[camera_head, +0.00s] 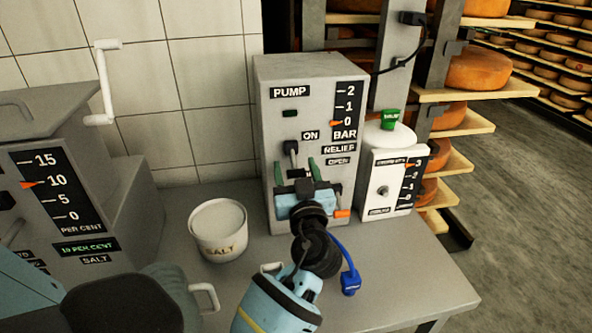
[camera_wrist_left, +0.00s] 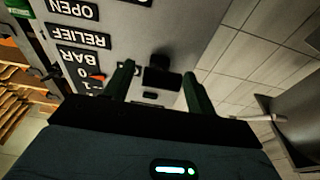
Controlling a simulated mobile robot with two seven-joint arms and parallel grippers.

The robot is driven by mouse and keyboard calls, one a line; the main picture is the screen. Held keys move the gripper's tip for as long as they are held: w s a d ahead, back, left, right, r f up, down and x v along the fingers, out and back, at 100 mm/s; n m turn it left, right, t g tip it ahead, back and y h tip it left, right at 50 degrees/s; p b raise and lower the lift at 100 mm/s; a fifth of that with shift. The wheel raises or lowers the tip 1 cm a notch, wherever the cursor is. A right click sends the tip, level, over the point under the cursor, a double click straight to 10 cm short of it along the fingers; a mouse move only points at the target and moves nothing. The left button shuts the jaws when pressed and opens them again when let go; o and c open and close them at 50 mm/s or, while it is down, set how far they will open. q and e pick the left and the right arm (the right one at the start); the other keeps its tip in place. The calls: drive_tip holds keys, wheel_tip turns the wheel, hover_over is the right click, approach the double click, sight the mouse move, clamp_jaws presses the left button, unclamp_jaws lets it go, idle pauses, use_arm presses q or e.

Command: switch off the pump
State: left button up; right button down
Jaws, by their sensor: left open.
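The pump (camera_head: 262,130) is a grey box against the tiled wall, with a dark lamp window (camera_head: 290,113) and a bar gauge (camera_head: 347,103) whose orange pointer is at 0. Its black-knobbed switch (camera_head: 290,147) stands upward beside the ON label (camera_head: 310,135). My left gripper (camera_head: 296,170) is open in front of the panel, green fingertips either side of the switch. In the left wrist view, upside down, the black knob (camera_wrist_left: 160,74) sits between the open fingers (camera_wrist_left: 160,82); contact cannot be told. The gripper hides the lower panel. My right gripper is not in view.
A white salt tub (camera_head: 218,232) stands left of the pump, and a grey salt machine (camera_head: 60,200) further left. A white unit (camera_head: 393,185) with a dial stands right. The front right of the table (camera_head: 400,275) is clear.

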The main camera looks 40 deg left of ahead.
sight(297, 175)
use_arm(q)
drive_tip(key=b+v, duration=0.1)
drive_tip(key=v, duration=0.5)
drive_tip(key=shift+s+d+f+b, duration=0.15)
drive_tip(key=shift+d+b, duration=0.05)
drive_tip(key=shift+b, duration=0.2)
drive_tip(key=shift+s+d, duration=0.4)
drive_tip(key=shift+d, duration=0.05)
